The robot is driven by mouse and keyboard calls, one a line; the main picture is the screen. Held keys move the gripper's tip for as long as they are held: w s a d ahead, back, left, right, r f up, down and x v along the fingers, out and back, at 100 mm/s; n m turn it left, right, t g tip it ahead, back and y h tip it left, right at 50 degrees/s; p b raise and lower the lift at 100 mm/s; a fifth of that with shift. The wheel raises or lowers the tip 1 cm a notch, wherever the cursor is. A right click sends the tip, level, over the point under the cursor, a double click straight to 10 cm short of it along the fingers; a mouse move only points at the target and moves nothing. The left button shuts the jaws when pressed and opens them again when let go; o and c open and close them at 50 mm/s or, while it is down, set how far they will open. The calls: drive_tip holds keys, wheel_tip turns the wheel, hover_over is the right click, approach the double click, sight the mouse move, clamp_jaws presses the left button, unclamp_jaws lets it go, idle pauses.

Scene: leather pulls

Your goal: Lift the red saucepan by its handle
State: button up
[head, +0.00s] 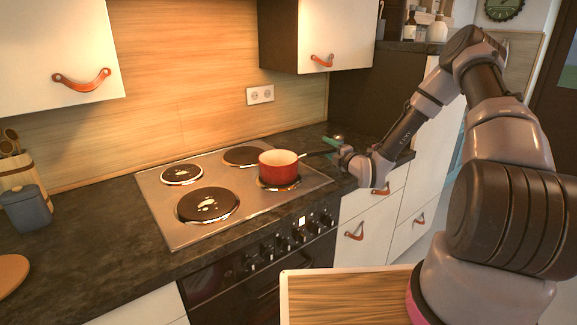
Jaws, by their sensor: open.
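The red saucepan (279,166) stands upright on the right front burner of the stove. My gripper (332,150) is at the handle's outer end, to the right of the pan, just over the counter. The jaws are open. The fingers are small in this view, so I cannot tell whether the handle lies between them or touches them.
The steel stove top (157,205) has several burners; the others are empty. A blue-grey canister (27,209) and utensils stand at the left. A wall cabinet (335,35) hangs behind. A wooden board (345,297) is at the front. The dark counter left of the stove is mostly clear.

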drive_tip(key=shift+w+a+f, duration=0.1)
drive_tip(key=shift+w+a, duration=0.15)
drive_tip(key=shift+w, duration=0.35)
clamp_jaws()
idle(1.0)
